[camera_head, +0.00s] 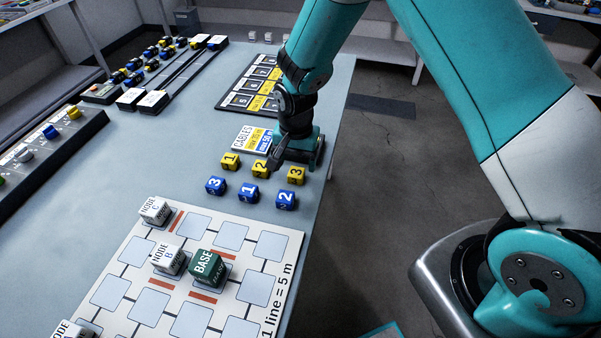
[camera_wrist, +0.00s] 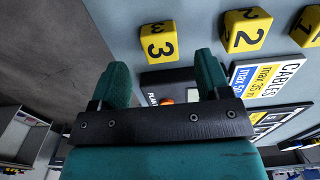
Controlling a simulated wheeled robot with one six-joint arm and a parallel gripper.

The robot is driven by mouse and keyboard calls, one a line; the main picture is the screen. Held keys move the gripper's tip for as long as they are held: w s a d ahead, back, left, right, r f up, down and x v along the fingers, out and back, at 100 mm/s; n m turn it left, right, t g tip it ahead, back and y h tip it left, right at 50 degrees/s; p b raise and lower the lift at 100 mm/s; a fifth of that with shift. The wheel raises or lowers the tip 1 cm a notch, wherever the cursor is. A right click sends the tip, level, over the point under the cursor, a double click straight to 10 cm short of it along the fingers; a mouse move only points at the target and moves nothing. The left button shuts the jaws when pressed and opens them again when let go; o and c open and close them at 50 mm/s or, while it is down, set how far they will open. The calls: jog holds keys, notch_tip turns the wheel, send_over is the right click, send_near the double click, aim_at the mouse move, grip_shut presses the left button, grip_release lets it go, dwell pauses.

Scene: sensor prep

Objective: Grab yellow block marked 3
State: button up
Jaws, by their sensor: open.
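The yellow block marked 3 (camera_head: 296,175) stands at the right end of the row of yellow blocks, near the table's right edge. In the wrist view it (camera_wrist: 158,41) lies just beyond the fingertips, roughly midway between them. My gripper (camera_wrist: 163,72) is open and empty, its two teal fingers apart. In the head view my gripper (camera_head: 296,155) hangs just behind the block, and I see no contact. The yellow block marked 2 (camera_head: 261,169) is to its left, and it also shows in the wrist view (camera_wrist: 245,30).
The yellow block marked 1 (camera_head: 230,161) and blue blocks marked 3 (camera_head: 215,186), 1 (camera_head: 249,193) and 2 (camera_head: 285,200) stand close by. The CABLES card (camera_head: 251,139) lies behind. A white grid board (camera_head: 150,273) with NODE and BASE blocks lies in front.

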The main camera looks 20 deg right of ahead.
aim_at(296, 172)
notch_tip(296, 172, down, 4)
jog(key=shift+f+p, duration=0.2)
jog(key=shift+p, duration=0.2)
jog(key=shift+s, duration=0.1)
jog(key=c, duration=1)
